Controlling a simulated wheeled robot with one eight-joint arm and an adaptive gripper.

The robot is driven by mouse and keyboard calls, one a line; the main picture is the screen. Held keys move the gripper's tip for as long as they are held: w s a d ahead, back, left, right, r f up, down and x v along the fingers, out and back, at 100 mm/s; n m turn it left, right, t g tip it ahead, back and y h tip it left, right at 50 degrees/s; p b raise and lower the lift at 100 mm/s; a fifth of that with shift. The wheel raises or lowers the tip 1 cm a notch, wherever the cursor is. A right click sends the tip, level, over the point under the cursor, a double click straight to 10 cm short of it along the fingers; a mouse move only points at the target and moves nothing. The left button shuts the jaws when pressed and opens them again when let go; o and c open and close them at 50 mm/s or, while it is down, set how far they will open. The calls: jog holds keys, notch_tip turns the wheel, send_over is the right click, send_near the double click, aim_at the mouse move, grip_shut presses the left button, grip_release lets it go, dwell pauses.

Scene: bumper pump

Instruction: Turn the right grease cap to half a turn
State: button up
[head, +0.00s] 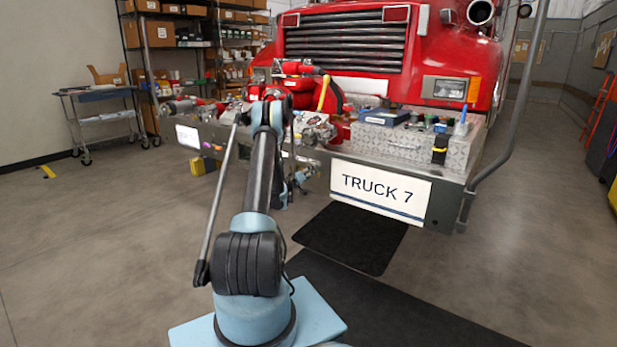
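The pump sits on the front bumper (322,155) of the red truck, with red housings and metal fittings (313,128) partly behind my arm. I cannot make out the right grease cap among these small parts. My arm rises from the bottom of the head view to the pump and covers part of it. Its far end, with my gripper (299,178), seems to hang just in front of the bumper, below the pump fittings. The fingers are too small and too hidden to tell open from shut, or whether they touch anything.
A diamond-plate box (396,142) with a blue tray (384,116) and small items stands on the bumper's right. A bent grey pole (512,120) rises at the right end. A cart (100,118) and shelves (190,45) stand back left.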

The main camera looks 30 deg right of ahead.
jog(key=v, duration=1.2)
dwell(0.3)
